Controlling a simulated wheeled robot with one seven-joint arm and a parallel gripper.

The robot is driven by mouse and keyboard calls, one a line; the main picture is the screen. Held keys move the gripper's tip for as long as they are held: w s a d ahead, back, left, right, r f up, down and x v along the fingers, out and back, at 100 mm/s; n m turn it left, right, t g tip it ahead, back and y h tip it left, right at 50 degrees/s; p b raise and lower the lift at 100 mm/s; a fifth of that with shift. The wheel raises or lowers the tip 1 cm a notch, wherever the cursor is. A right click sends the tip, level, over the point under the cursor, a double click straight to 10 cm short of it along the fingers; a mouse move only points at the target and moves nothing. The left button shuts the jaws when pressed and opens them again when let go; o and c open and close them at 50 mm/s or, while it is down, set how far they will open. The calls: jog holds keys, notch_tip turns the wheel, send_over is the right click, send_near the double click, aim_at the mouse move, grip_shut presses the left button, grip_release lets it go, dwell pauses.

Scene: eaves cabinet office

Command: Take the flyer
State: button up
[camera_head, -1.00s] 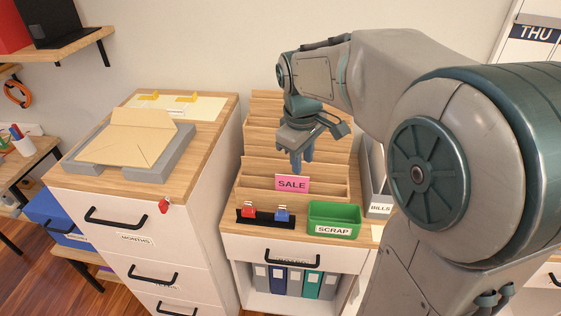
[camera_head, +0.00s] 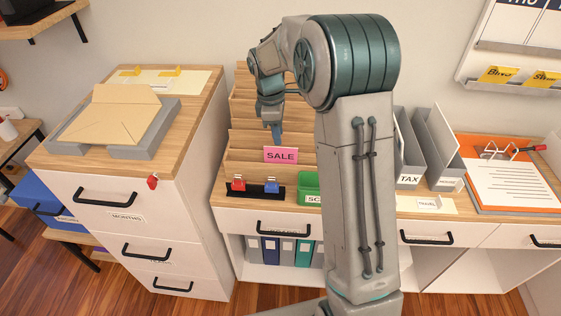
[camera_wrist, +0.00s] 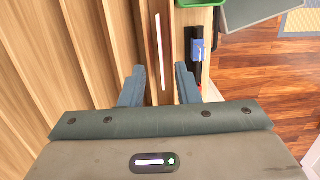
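The flyer, a pink card reading SALE (camera_head: 280,155), stands upright in the front slot of the stepped wooden sorter (camera_head: 240,140). In the wrist view the flyer (camera_wrist: 159,50) shows edge-on as a thin, pale upright line. My gripper (camera_head: 277,132) points down just above and behind the flyer in the head view. In the wrist view my gripper (camera_wrist: 160,88) is open, with one blue-grey finger on each side of the flyer's line. No contact between fingers and flyer shows.
A black rack with a red and a blue clip (camera_head: 255,190) and a green scrap box (camera_head: 308,187) sit in front of the sorter. Grey file holders (camera_head: 409,170) stand right of my arm. A cabinet with a grey tray and envelope (camera_head: 118,115) is at left.

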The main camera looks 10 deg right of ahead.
aim_at(280, 149)
jog(key=shift+s+d+f+p, duration=0.1)
jog(key=shift+d+f+p, duration=0.05)
jog(key=shift+f, duration=0.9)
jog(key=shift+s+d+f+p, duration=0.1)
jog(key=shift+f+p, duration=0.1)
jog(key=shift+f, duration=0.9)
jog(key=shift+d+f+p, duration=0.15)
jog(key=shift+f, duration=0.9)
jog(key=shift+f, duration=0.25)
grip_shut()
